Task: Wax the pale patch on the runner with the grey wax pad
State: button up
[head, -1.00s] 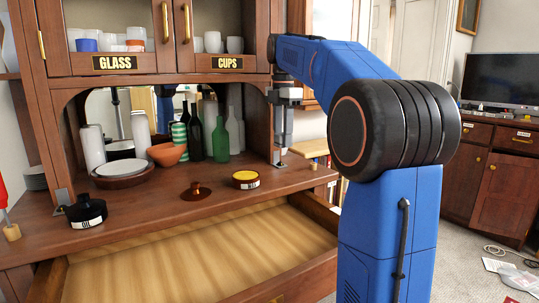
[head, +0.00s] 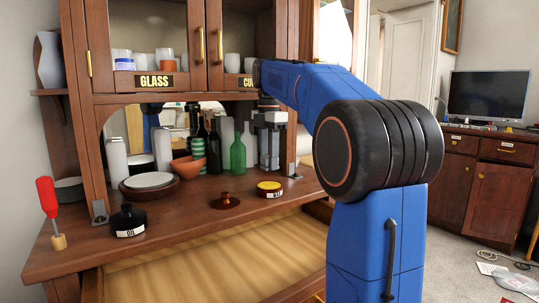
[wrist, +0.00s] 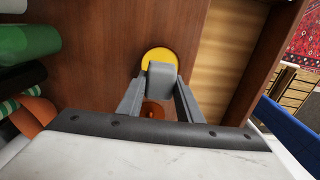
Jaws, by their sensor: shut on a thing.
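In the wrist view, my gripper (wrist: 160,85) is shut on the grey wax pad (wrist: 162,78), a rounded grey block between the fingertips. The pad overlaps the near edge of a round tin with a yellow top (wrist: 157,54); I cannot tell whether it touches. In the head view, my gripper (head: 268,155) points down behind the tin (head: 269,187) on the cabinet's counter; the pad is too small to make out there. A drawer (head: 215,262) stands open below the counter. I cannot make out the pale patch or tell which part is the runner.
A brown amber lid (head: 225,202) and a black oil pot (head: 128,220) stand on the counter. A red-handled tool (head: 48,200) stands far left.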

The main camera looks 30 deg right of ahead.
aim_at(269, 185)
jog(key=shift+f, duration=2.2)
jog(key=shift+f, duration=0.6)
dwell(0.6)
jog(key=shift+r, duration=0.1)
jog(key=shift+r, duration=3.45)
